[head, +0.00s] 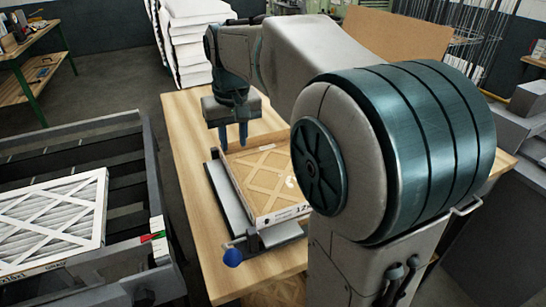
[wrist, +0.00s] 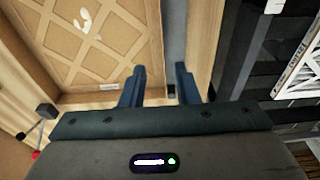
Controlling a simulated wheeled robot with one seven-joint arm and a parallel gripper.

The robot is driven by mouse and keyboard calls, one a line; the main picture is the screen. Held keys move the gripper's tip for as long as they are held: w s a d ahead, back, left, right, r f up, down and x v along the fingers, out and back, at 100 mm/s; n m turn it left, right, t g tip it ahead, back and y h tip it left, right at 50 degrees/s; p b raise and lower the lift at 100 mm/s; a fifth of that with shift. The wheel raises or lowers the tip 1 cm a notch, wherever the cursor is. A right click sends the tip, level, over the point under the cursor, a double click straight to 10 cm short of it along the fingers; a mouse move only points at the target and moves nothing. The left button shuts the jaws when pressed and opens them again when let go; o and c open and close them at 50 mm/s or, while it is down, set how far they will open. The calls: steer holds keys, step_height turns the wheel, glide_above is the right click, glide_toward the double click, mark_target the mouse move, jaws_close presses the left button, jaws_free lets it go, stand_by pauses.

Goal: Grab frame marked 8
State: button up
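A square frame with a tan cardboard lattice face (head: 262,170) lies in a grey fixture on the wooden table; it also shows in the wrist view (wrist: 105,40). A white handwritten mark is on its face, but I cannot read it surely as 8. My gripper (head: 234,136) points down at the frame's far left corner in the head view. In the wrist view its two blue fingers (wrist: 160,88) stand apart, with the frame's edge and a grey strip showing in the gap. The gripper is open and holds nothing. Contact with the frame cannot be told. My arm hides the frame's right side.
A white pleated filter (head: 55,225) lies on a dark slatted conveyor (head: 125,165) at the left. A blue-knobbed clamp (head: 233,256) is at the fixture's near end. White filters (head: 190,40) are stacked behind the table. Bare wooden tabletop (head: 185,125) shows left of the fixture.

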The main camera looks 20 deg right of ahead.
glide_above(234, 176)
steer(key=s, duration=0.1)
steer(key=f, duration=0.7)
steer(key=shift+d+f, duration=0.1)
steer(key=shift+d, duration=0.2)
steer(key=shift+w+a+f+p, duration=0.1)
steer(key=shift+w+f+p, duration=0.1)
steer(key=shift+f, duration=0.8)
steer(key=shift+w+a+f+p, duration=0.1)
steer(key=shift+w+f+p, duration=0.05)
steer(key=shift+f, duration=0.9)
steer(key=shift+w+a+f+p, duration=0.1)
steer(key=shift+w+f+p, duration=0.1)
steer(key=shift+f, duration=0.8)
steer(key=shift+c, duration=0.3)
jaws_close()
